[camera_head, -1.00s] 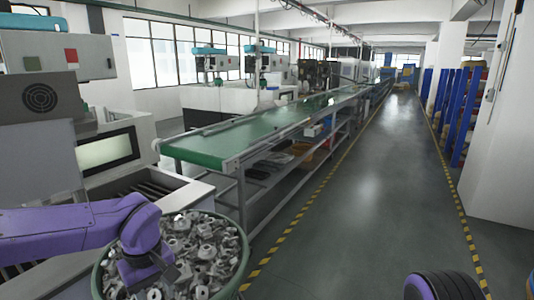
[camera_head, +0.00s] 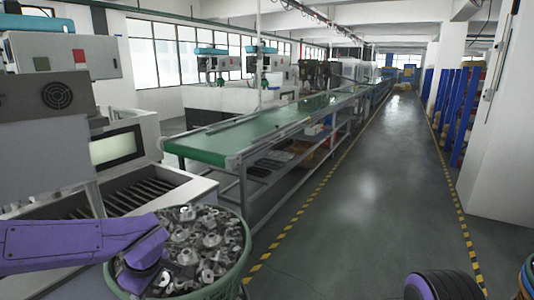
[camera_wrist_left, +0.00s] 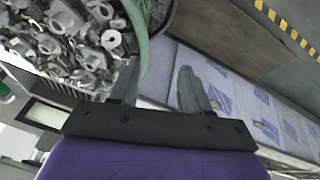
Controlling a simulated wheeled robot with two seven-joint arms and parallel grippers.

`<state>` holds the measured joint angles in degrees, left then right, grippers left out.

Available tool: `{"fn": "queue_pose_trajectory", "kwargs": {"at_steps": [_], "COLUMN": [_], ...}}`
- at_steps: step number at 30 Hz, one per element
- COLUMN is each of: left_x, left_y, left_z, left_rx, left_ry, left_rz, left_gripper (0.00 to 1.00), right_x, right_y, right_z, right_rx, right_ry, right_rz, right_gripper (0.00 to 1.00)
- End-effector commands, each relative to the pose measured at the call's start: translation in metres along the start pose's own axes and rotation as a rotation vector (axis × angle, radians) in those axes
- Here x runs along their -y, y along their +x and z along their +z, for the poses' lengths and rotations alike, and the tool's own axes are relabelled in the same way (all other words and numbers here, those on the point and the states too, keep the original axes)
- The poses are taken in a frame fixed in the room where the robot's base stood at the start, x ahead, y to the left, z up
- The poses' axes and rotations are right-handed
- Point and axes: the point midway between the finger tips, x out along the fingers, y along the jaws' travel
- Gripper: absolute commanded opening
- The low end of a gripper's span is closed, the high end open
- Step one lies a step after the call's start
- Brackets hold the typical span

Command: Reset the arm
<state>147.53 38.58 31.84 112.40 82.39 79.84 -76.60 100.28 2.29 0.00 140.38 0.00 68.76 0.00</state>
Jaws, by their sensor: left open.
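My left arm comes in from the left in the head view and its purple wrist reaches over the left part of a round green-rimmed basket (camera_head: 246,262) full of grey metal parts (camera_head: 205,240). In the head view the fingers cannot be made out clearly. In the left wrist view my left gripper (camera_wrist_left: 160,85) has two grey fingers spread apart with nothing held between them. The basket's green rim (camera_wrist_left: 138,35) passes close to the left finger, and the metal parts (camera_wrist_left: 65,35) fill the upper left.
A machine with a slatted bed (camera_head: 130,195) stands left, behind my arm. A long green conveyor (camera_head: 235,140) runs away behind the basket, with trays (camera_head: 270,165) on its lower shelf. The grey aisle floor (camera_head: 380,190) at the right, edged by yellow-black tape (camera_head: 320,190), is clear.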

Motion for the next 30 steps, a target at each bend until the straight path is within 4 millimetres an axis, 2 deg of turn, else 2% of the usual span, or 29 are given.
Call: {"fn": "queue_pose_trajectory", "kwargs": {"at_steps": [5, 8, 9, 11, 12, 14, 15, 17, 18, 21, 24, 27, 30], "left_x": [0.017, 0.047, 0.063, 0.089, 0.109, 0.142, 0.165, 0.203, 0.228, 0.283, 0.321, 0.336, 0.339], "left_y": [0.070, 0.138, 0.162, 0.193, 0.211, 0.235, 0.249, 0.267, 0.277, 0.293, 0.304, 0.308, 0.307], "left_z": [-0.004, 0.015, 0.028, 0.048, 0.062, 0.084, 0.097, 0.115, 0.124, 0.140, 0.145, 0.153, 0.153], "left_rx": [-0.253, -0.364, -0.372, -0.354, -0.330, -0.281, -0.245, -0.191, -0.157, -0.098, -0.075, -0.055, -0.051], "left_ry": [-0.094, -0.041, 0.005, 0.081, 0.137, 0.226, 0.290, 0.393, 0.467, 0.618, 0.688, 0.713, 0.712], "left_rz": [0.093, 0.197, 0.231, 0.266, 0.276, 0.274, 0.264, 0.233, 0.206, 0.128, 0.055, 0.028, 0.022], "left_gripper": [0.47, 0.47, 0.47, 0.47, 0.47, 0.47, 0.47, 0.47, 0.47, 0.47, 0.47, 0.47, 0.47], "right_x": [0.001, 0.002, 0.002, 0.003, 0.003, 0.004, 0.004, 0.005, 0.005, 0.006, 0.006, 0.006, 0.006], "right_y": [0.011, 0.023, 0.027, 0.033, 0.036, 0.042, 0.046, 0.051, 0.055, 0.062, 0.068, 0.069, 0.068], "right_z": [0.004, 0.009, 0.011, 0.014, 0.015, 0.018, 0.019, 0.021, 0.023, 0.026, 0.028, 0.029, 0.028], "right_rx": [0.000, 0.000, 0.000, 0.000, 0.000, 0.000, 0.000, 0.000, 0.000, 0.000, 0.000, 0.000, 0.000], "right_ry": [0.000, 0.000, 0.000, 0.000, 0.000, 0.000, 0.000, 0.000, 0.000, 0.000, 0.000, 0.000, 0.000], "right_rz": [0.000, 0.000, 0.000, 0.000, 0.000, 0.000, 0.000, 0.000, 0.000, 0.000, 0.000, 0.000, 0.000], "right_gripper": [0.43, 0.43, 0.43, 0.43, 0.43, 0.43, 0.43, 0.43, 0.43, 0.43, 0.43, 0.43, 0.43]}}
